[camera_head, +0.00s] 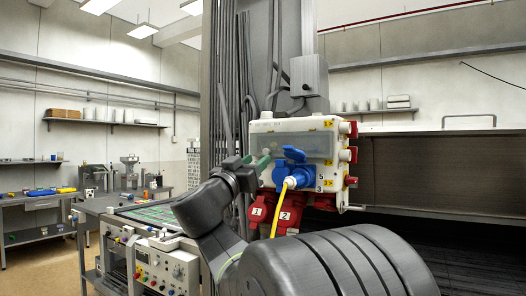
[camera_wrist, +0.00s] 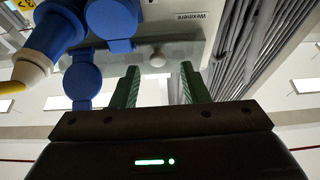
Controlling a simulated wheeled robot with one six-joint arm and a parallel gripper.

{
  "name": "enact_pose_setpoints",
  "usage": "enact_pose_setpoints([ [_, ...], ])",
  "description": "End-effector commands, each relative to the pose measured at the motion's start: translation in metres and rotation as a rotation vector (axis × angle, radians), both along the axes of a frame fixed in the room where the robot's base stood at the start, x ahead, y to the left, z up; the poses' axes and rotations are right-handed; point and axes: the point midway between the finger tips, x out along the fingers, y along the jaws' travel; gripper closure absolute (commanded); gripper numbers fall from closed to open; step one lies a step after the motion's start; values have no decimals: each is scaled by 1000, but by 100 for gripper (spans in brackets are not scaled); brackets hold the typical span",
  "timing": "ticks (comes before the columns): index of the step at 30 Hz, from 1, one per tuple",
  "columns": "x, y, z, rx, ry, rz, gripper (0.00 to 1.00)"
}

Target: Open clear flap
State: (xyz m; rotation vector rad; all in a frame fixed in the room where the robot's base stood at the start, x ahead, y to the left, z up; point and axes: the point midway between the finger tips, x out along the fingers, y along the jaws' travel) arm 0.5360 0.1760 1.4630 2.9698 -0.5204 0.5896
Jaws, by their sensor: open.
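The clear flap (camera_head: 305,146) is a greyish see-through window across the front of the white socket box (camera_head: 329,125). It looks shut. My gripper (camera_head: 257,161) is at the lower left of the box front, near the flap's left end. In the wrist view my gripper (camera_wrist: 159,70) has two green fingers standing apart, with nothing between them that I can see them hold. I cannot tell whether the fingers touch the box.
Blue sockets (camera_head: 290,170) with a yellow cable (camera_head: 280,205) plugged in sit right of my gripper. Red sockets (camera_head: 289,212) hang below. Grey conduits (camera_head: 226,80) run up behind the box. A control bench (camera_head: 150,262) stands at left.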

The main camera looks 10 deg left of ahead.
Motion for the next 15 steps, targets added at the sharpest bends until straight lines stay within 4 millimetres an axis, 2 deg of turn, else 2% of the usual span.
enact_pose_setpoints([
  [1,8,-4,7,-1,-1,-4,59],
  [6,24,-9,12,0,0,-1,59],
  [15,30,-11,13,1,0,0,59],
])
